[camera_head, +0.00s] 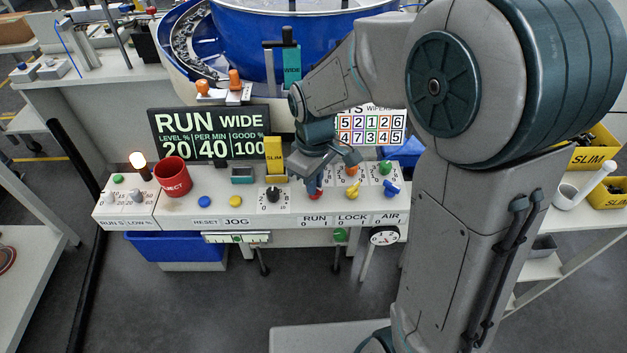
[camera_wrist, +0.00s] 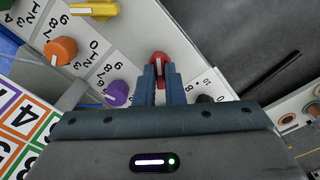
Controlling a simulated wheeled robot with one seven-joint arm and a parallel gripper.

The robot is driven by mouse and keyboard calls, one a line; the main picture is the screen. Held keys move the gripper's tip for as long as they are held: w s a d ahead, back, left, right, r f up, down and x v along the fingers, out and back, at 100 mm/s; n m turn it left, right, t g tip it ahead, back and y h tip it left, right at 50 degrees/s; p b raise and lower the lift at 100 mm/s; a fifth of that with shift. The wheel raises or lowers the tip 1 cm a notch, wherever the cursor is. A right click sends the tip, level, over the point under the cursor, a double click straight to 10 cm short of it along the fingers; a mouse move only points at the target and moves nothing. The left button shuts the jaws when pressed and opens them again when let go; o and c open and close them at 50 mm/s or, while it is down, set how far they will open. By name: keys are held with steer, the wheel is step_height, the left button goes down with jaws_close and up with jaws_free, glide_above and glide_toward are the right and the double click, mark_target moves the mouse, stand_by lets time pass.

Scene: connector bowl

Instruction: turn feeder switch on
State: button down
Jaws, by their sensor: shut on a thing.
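The red switch knob (camera_head: 314,192) stands on the white control panel, above the RUN label with its 0 and 1 marks. It also shows in the wrist view (camera_wrist: 159,59), with a pale pointer line on its top. My gripper (camera_head: 313,182) points down over the panel, and its two fingers (camera_wrist: 160,80) are shut on the red knob, one on each side. In the head view my fingers hide part of the knob. The 0 and 1 position it points to cannot be read clearly.
A yellow knob (camera_head: 353,189) over LOCK and a blue knob (camera_head: 391,188) over AIR stand to the right. Orange (camera_head: 352,170) and green (camera_head: 385,167) knobs are behind. A black dial (camera_head: 273,194) is to the left. The display (camera_head: 209,134) reads RUN WIDE.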

steer(key=shift+m, duration=0.7)
steer(key=c, duration=1.5)
jaws_free()
step_height(320, 180, up, 14)
steer(key=shift+f+p, duration=0.1)
steer(key=shift+p, duration=0.25)
steer(key=s+d+f+m+t, duration=0.1)
steer(key=s+d+m, duration=0.2)
steer(key=s, duration=0.1)
steer(key=s+d+f+m+t+p, duration=0.1)
steer(key=s+d+m, duration=0.2)
steer(key=s+d, duration=0.1)
steer(key=s+d+f+m, duration=0.1)
steer(key=s+d+m, duration=0.2)
steer(key=s+d, duration=0.1)
steer(key=shift+s+d+f+t+p, duration=0.15)
steer(key=shift+s+d+t+p, duration=0.1)
steer(key=shift+s+t+p, duration=0.15)
